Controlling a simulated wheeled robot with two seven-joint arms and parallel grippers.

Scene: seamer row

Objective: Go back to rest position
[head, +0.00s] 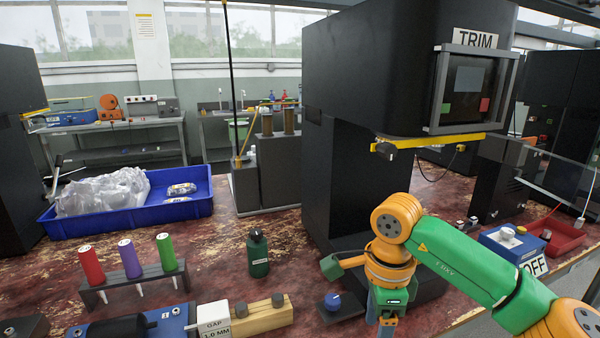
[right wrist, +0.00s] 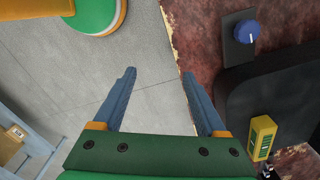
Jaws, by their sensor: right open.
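My right arm comes in from the right in the head view. Its gripper (head: 388,325) points down near the front of the TRIM machine (head: 350,190), and its fingertips are cut off by the lower edge. In the right wrist view the right gripper (right wrist: 158,76) is open, with nothing between its two blue fingers. The fingers hang over the grey floor (right wrist: 150,50), beside the table's worn edge. My left gripper is in neither view.
A blue knob (head: 333,301) on a dark plate is close to the right gripper; it also shows in the right wrist view (right wrist: 247,31). A green bottle (head: 258,253), a rack (head: 135,283) of coloured handles and a blue tray (head: 203,205) stand left. An OFF-marked blue box (head: 510,243) stands right.

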